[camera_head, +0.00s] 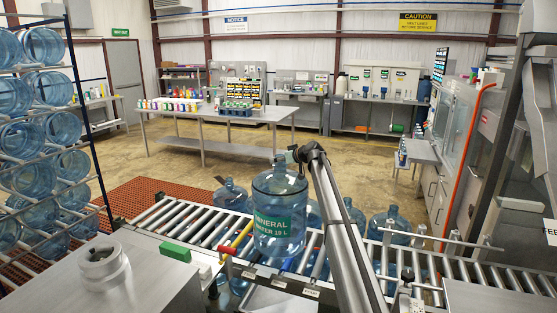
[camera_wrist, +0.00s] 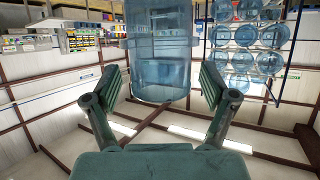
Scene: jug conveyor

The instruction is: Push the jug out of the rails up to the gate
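The jug (camera_head: 279,215), clear blue with white lettering, stands upright on the roller conveyor (camera_head: 385,255) at the middle of the head view. Coloured bars, one yellow (camera_head: 242,234), stand close at its left. My gripper (camera_head: 291,156) is by the jug's neck, partly hidden by the jug and my arm. In the wrist view, my gripper (camera_wrist: 162,78) has its two fingers wide apart. The jug (camera_wrist: 158,60) shows upside down between and beyond the fingertips; contact cannot be told. A metal bar on posts, probably the gate (camera_head: 440,238), crosses the conveyor at the right.
Rollers between the jug and the bar look clear, partly hidden by my arm. Several other jugs (camera_head: 391,222) stand behind the conveyor. A rack of jugs (camera_head: 35,130) is at the left. A steel machine top (camera_head: 110,275) fills the front left.

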